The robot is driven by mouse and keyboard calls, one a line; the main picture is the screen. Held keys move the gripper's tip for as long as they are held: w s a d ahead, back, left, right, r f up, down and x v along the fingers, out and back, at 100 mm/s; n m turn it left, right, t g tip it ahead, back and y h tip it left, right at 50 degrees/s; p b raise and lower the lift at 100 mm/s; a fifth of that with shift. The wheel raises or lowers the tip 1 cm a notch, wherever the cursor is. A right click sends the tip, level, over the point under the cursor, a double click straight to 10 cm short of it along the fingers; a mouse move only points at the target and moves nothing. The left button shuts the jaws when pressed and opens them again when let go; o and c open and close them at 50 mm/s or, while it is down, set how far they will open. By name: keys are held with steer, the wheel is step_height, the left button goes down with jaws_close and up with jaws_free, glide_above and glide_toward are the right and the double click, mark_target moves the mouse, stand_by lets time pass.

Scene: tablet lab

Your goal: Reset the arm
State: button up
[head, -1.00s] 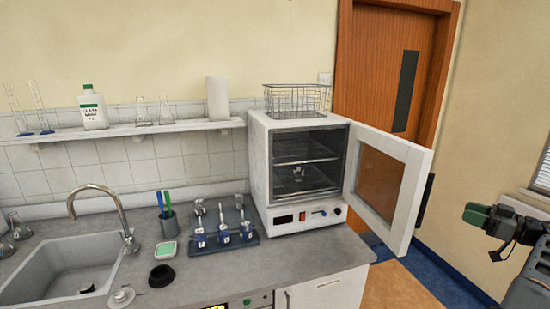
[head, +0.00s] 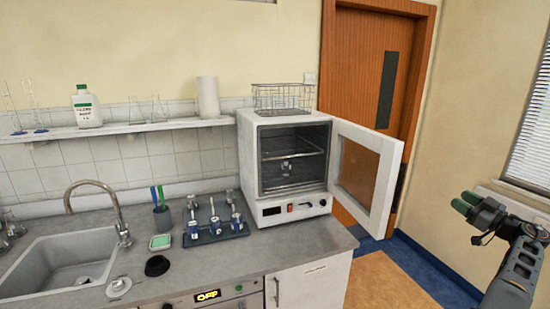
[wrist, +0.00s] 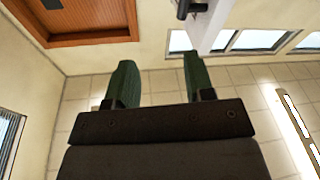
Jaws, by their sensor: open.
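My gripper (head: 466,202) is at the right of the head view, on my raised arm, clear of the counter and the oven. Its two green fingers are apart with nothing between them. In the wrist view the gripper (wrist: 154,82) is also open and empty, with the tiled ceiling behind the fingers. It touches nothing.
A white oven (head: 250,185) with its door (head: 383,190) swung open to the right stands on the grey counter (head: 205,266). A blue rack (head: 216,234) with several small vessels is left of it. A sink (head: 62,262) is at far left. The floor (head: 388,285) below my gripper looks clear.

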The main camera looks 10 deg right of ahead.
steer(key=w+d+f+m+h, duration=0.3)
steer(key=d+f+m+h, duration=0.5)
steer(key=d+h, duration=0.4)
steer(key=s+a+f+m+g+b, duration=0.15)
steer(key=a+g, duration=0.55)
steer(key=a, duration=0.7)
steer(key=s+a+f+m+g+b, duration=0.1)
steer(key=s+a+f+m+g, duration=0.15)
steer(key=a+g, duration=0.8)
steer(key=s+a+n+t+y, duration=0.1)
steer(key=s+a, duration=0.5)
steer(key=a, duration=0.7)
steer(key=s+a+n+t+y+b, duration=0.1)
steer(key=s+a+n+y, duration=0.2)
steer(key=s+a, duration=0.4)
steer(key=s+a+n+t+y+b, duration=0.1)
steer(key=s+a, duration=0.5)
steer(key=a, duration=1.4)
steer(key=shift+s+f+n+y, duration=0.25)
steer(key=shift+s+n+y, duration=0.15)
steer(key=shift+y, duration=0.2)
steer(key=shift+c, duration=0.6)
